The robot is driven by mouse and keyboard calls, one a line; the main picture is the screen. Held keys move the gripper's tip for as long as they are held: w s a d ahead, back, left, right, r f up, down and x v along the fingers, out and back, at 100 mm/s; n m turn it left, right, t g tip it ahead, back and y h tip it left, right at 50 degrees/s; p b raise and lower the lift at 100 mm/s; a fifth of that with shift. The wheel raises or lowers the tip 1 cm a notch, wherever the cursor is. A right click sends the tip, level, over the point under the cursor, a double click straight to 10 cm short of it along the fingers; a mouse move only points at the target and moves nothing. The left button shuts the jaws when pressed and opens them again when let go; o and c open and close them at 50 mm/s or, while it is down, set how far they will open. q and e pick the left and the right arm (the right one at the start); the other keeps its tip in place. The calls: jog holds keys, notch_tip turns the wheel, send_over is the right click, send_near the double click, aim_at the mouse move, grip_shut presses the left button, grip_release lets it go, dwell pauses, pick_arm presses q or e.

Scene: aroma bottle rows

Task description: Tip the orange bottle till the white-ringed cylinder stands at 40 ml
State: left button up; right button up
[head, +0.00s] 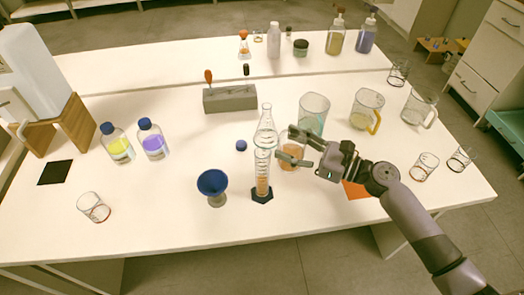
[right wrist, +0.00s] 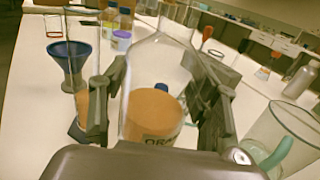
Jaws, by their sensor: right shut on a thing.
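My right gripper (head: 290,148) is shut on the orange bottle (head: 290,160), with one finger on each side of it. The measuring cylinder (head: 262,172) stands on a dark blue base, just left of the bottle. It holds orange liquid in its lower part; the scale is too small to read. It also shows at the left of the right wrist view (right wrist: 83,100). My left gripper is not in view.
A clear flask (head: 266,128) stands close behind the cylinder. A blue funnel (head: 212,184) is left of it, and a blue cap (head: 241,145) lies behind. A beaker (head: 313,112) and jugs (head: 366,108) stand behind my gripper. An orange mat (head: 357,190) lies under my arm.

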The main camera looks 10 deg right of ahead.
jog(key=w+d+r+p, duration=0.2)
jog(key=d+r, duration=0.2)
jog(key=r, duration=0.1)
jog(key=shift+w+p, duration=0.3)
jog(key=shift+p, duration=0.1)
